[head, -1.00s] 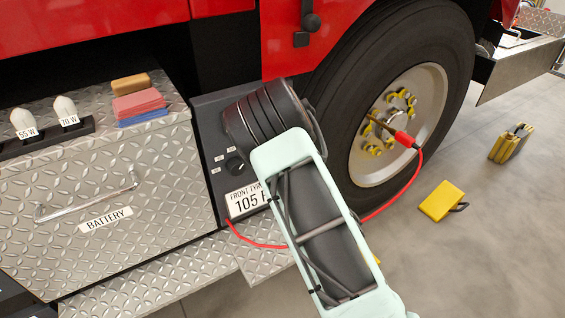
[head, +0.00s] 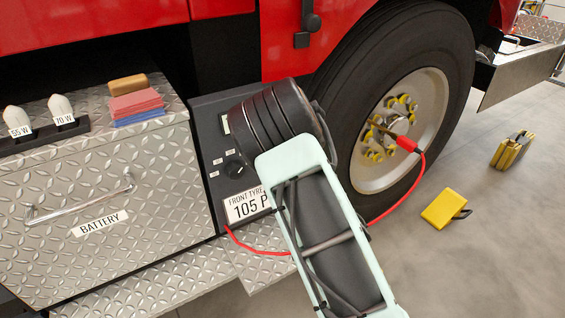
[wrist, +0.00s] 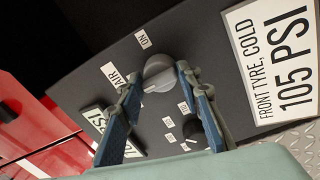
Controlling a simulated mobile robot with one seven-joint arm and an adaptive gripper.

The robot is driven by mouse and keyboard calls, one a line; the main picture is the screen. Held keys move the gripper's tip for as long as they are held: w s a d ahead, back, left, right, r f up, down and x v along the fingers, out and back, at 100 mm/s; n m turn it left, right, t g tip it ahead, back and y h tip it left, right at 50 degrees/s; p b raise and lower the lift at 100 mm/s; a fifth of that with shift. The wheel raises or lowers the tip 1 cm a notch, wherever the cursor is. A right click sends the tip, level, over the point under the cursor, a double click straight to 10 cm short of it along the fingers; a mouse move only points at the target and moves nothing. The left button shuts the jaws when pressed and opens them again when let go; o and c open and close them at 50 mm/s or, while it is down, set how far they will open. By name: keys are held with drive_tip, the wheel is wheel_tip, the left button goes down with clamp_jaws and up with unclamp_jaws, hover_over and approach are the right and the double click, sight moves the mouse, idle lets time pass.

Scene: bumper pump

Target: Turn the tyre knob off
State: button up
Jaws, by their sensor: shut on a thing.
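The tyre knob (wrist: 158,72) is a grey round knob on the dark control panel (wrist: 215,65). A label reading ON is beside it, and another label ends in AIR, its rest hidden by a finger. My gripper (wrist: 160,78) is shut on this knob, with one blue-padded finger on either side.
A smaller black knob (head: 234,168) with small labels sits close by. Below it is a white 105 PSI sign (head: 246,206). A red hose (head: 408,188) runs to the wheel (head: 440,75). The battery box (head: 60,185) stands left. Yellow chocks (head: 443,208) lie on the floor.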

drive_tip(key=shift+a, duration=0.1)
drive_tip(key=o, duration=1.1)
drive_tip(key=shift+f, duration=0.1)
drive_tip(key=v, duration=0.7)
drive_tip(key=shift+s, duration=0.2)
